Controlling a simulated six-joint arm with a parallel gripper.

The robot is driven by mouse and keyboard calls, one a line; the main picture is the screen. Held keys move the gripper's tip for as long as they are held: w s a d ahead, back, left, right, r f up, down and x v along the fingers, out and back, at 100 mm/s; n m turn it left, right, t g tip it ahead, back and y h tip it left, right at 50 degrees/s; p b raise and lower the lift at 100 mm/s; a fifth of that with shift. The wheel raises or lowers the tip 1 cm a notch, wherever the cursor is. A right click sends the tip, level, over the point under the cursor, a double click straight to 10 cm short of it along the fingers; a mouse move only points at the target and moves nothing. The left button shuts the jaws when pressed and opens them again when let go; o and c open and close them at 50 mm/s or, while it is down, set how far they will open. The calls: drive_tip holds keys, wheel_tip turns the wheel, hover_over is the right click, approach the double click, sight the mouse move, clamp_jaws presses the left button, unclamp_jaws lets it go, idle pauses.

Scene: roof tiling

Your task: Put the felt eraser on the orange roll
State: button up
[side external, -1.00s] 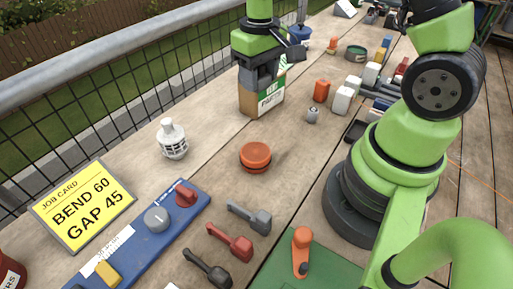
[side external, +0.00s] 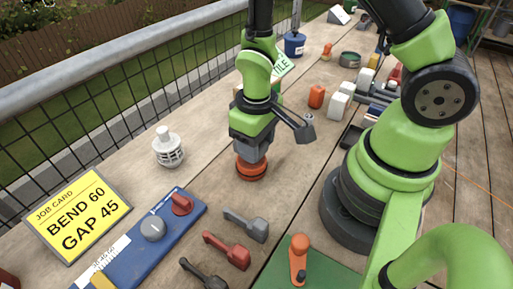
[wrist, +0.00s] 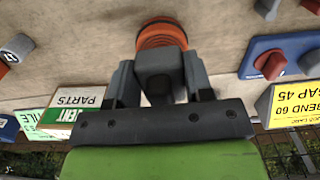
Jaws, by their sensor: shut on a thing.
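My gripper (side external: 256,150) points down over the orange roll (side external: 251,172) in the side view. It is shut on a dark grey block, which I take to be the felt eraser (wrist: 160,68). In the wrist view the eraser sits between the two fingers, and the orange roll (wrist: 162,35) shows just beyond it. In the side view the eraser's lower end appears at or just above the roll's top; I cannot tell whether they touch. The roll stands on the wooden table, its top mostly covered.
A parts box (wrist: 85,98) stands behind my gripper. Several scoop-like tools (side external: 228,250) lie nearer. Bare wood surrounds the roll.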

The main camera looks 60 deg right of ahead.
drive_tip(key=shift+f, duration=0.95)
drive_tip(key=o, duration=1)
drive_tip(key=shift+f, duration=0.1)
wheel_tip(320, 180, up, 13)
drive_tip(key=shift+f, duration=0.2)
drive_tip(key=s+r+m+t+y, duration=0.1)
drive_tip(key=s+r+m+t, duration=0.1)
drive_tip(key=r, duration=0.5)
drive_tip(key=s+r+m+t+y, duration=0.1)
drive_tip(key=s+r+m+t, duration=0.1)
drive_tip(key=s+r+t, duration=0.3)
drive_tip(key=shift+v, duration=1.4)
